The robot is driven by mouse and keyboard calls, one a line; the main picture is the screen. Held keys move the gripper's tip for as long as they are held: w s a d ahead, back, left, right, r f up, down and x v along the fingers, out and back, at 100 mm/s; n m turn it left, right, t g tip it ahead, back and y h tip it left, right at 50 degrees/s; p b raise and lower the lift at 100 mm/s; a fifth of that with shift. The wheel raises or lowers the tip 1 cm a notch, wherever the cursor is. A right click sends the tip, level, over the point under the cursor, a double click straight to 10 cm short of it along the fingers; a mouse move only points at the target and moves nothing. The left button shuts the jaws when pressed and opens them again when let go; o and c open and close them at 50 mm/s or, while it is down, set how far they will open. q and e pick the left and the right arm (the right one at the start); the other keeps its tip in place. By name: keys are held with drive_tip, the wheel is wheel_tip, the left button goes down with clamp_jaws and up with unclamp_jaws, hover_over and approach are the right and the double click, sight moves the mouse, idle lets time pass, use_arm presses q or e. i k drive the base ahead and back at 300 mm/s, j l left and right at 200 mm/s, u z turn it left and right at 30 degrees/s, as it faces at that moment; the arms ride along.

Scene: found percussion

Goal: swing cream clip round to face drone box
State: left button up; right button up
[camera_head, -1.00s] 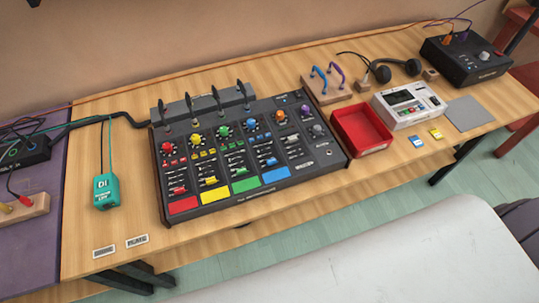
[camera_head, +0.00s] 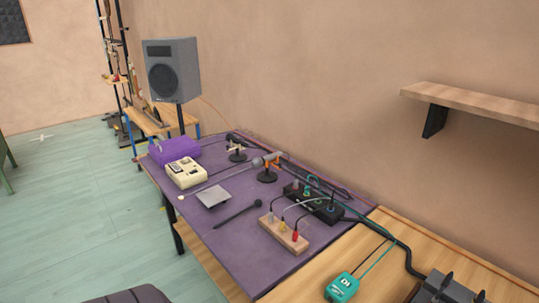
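A small desk stand with a pale, cream-looking clip (camera_head: 237,148) stands near the back of the purple-covered table. The clip is small in the head view, and I cannot tell exactly which way it faces. A second stand with an orange clip (camera_head: 271,161) holding a grey microphone is nearer to me on its right. A black box (camera_head: 325,212) with cables plugged in lies farther right; no readable label shows whether it is the drone box. A purple box (camera_head: 175,150) sits at the table's far left end. Neither gripper is in view.
A cream device (camera_head: 186,172), a grey plate (camera_head: 213,197), a dark stick-like item (camera_head: 237,214) and a wooden jack block (camera_head: 284,234) lie on the purple cover (camera_head: 230,245). A teal DI box (camera_head: 342,287) is at lower right. A speaker (camera_head: 173,70) stands behind. A shelf (camera_head: 480,104) juts from the wall.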

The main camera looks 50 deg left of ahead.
sight(237, 146)
drive_tip(key=u, duration=1.85)
drive_tip(key=z, duration=0.45)
drive_tip(key=i+j+z, duration=0.15)
drive_tip(key=j+z, duration=0.15)
drive_tip(key=i+j+z, duration=0.15)
drive_tip(key=j+z, duration=0.45)
drive_tip(key=i+j, duration=0.05)
drive_tip(key=j, duration=0.05)
